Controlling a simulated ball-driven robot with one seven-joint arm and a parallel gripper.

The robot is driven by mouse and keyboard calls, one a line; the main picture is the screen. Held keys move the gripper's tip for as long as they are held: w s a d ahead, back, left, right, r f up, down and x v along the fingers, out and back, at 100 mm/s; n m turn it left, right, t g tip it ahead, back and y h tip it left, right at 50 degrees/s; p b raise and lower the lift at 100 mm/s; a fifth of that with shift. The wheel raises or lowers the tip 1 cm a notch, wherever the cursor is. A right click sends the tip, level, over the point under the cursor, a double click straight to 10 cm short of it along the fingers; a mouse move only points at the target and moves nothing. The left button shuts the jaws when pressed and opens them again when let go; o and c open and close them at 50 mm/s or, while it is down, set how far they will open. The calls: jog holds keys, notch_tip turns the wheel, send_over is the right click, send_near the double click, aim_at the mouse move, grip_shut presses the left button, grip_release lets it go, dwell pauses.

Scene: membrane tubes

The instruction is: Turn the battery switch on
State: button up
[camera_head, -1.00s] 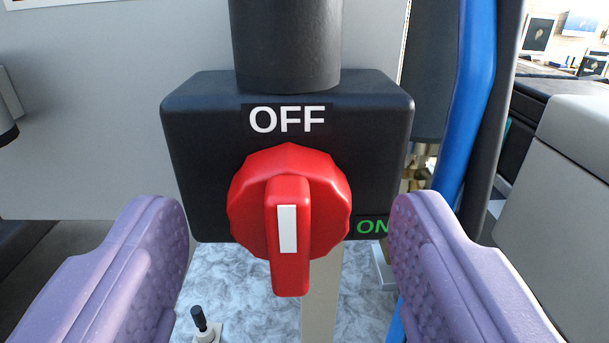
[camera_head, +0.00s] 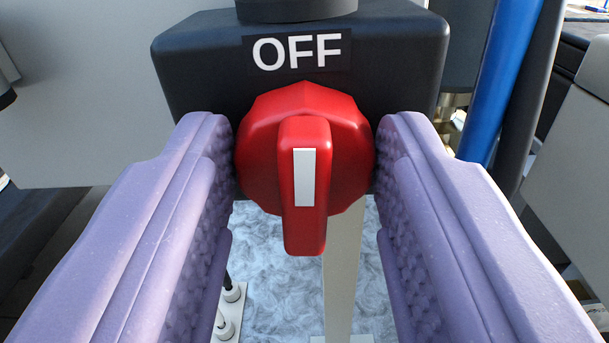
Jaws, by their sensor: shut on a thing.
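The battery switch is a black box (camera_head: 410,50) with a red round knob (camera_head: 262,165) on its front. The knob's raised handle (camera_head: 304,232) is upright in the picture, and its white mark (camera_head: 304,177) points up toward the white OFF label (camera_head: 297,51). The ON label is hidden behind the right finger. My gripper (camera_head: 305,155) has its two purple padded fingers on the left and right sides of the knob. The fingers are shut on the knob's round rim, with the handle between them.
A blue pipe (camera_head: 500,85) and a dark pipe run close on the right of the box. A grey panel (camera_head: 80,110) is behind on the left. Below are a pale post (camera_head: 342,275), a mottled floor (camera_head: 270,260) and small fittings (camera_head: 230,305).

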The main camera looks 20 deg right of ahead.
jog(key=m+b, duration=0.3)
jog(key=shift+d+f+m+b, duration=0.1)
jog(key=shift+f+m+b, duration=0.1)
jog(key=shift+m+b, duration=0.2)
jog(key=m+b, duration=0.3)
jog(key=m, duration=0.1)
jog(key=shift+m+b, duration=0.3)
jog(key=shift+b, duration=0.05)
jog(key=m+b, duration=0.4)
jog(key=m, duration=0.1)
jog(key=shift+d+f, duration=0.1)
jog(key=shift+m+b, duration=1.05)
jog(key=shift+m, duration=0.85)
jog(key=o, duration=1)
